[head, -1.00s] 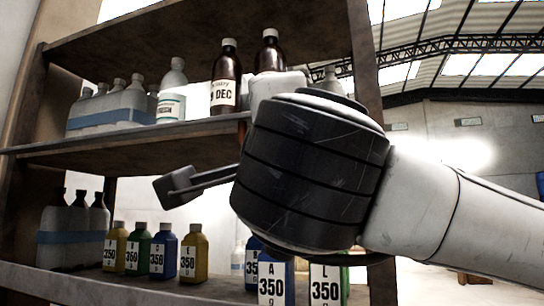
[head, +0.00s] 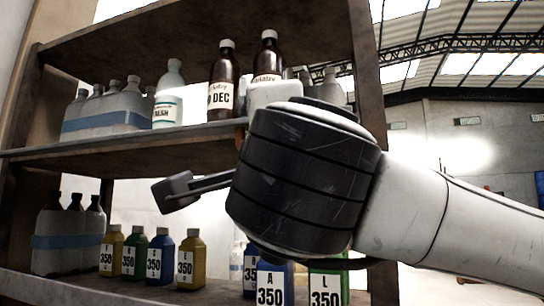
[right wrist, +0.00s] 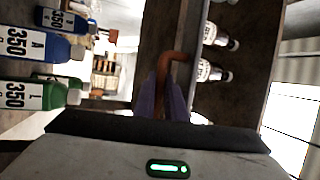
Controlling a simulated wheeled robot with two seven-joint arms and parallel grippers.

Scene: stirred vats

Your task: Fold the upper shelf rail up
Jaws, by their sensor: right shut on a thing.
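The upper shelf rail shows in the right wrist view as a bent copper-coloured bar (right wrist: 182,57) at the edge of the upper shelf. My right gripper (right wrist: 167,98) is shut on it, with its purplish fingers on either side of the bar. In the head view only a small copper-coloured piece of the rail (head: 240,138) shows below the shelf edge, left of my dark wrist. My wrist hides the right gripper's fingers and most of the rail there. My left gripper is not in view.
The upper shelf (head: 130,158) holds brown bottles (head: 222,90) and white bottles (head: 168,100) close behind the edge. The lower shelf (head: 95,292) holds several coloured 350 bottles (head: 160,258). Open room lies right of the rack.

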